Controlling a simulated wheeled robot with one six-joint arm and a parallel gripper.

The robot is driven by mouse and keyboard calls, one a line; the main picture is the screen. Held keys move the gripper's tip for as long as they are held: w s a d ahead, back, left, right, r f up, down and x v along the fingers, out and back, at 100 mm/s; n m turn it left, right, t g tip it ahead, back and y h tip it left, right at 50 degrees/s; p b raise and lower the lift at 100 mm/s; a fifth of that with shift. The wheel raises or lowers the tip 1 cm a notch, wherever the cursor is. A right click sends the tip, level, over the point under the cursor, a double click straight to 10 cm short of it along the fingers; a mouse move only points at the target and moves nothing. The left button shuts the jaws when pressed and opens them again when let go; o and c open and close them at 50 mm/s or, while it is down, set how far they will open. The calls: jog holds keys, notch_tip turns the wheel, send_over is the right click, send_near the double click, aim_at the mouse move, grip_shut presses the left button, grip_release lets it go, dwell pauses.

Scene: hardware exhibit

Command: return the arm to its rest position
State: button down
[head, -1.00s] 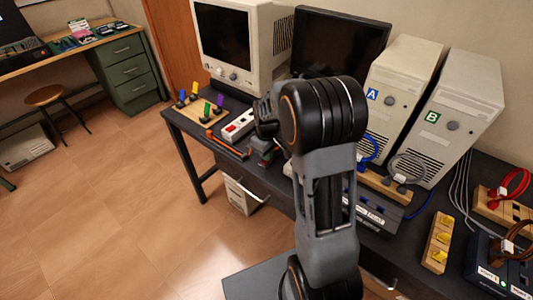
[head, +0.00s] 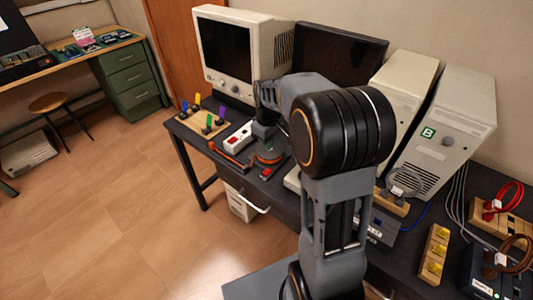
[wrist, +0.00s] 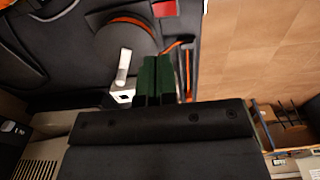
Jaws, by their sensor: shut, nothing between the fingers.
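My arm rises in the middle of the head view, its large black joint in front of the computer towers. My gripper (wrist: 158,60) shows in the wrist view as two dark green fingers pressed together with nothing between them. It is above the dark desk, close to a round dark object with an orange rim (wrist: 125,45). An orange-handled tool (wrist: 187,65) lies beside the fingers. In the head view the forearm reaches toward the back left, and the fingertips are hard to make out there.
A beige CRT monitor (head: 238,55), a dark flat screen (head: 335,55) and tower B (head: 445,125) stand along the desk. A power strip (head: 240,137) and a wooden rack with coloured pieces (head: 203,124) lie at its left end. The floor (head: 100,210) at left is open.

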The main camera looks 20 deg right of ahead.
jog(key=shift+r, duration=1.35)
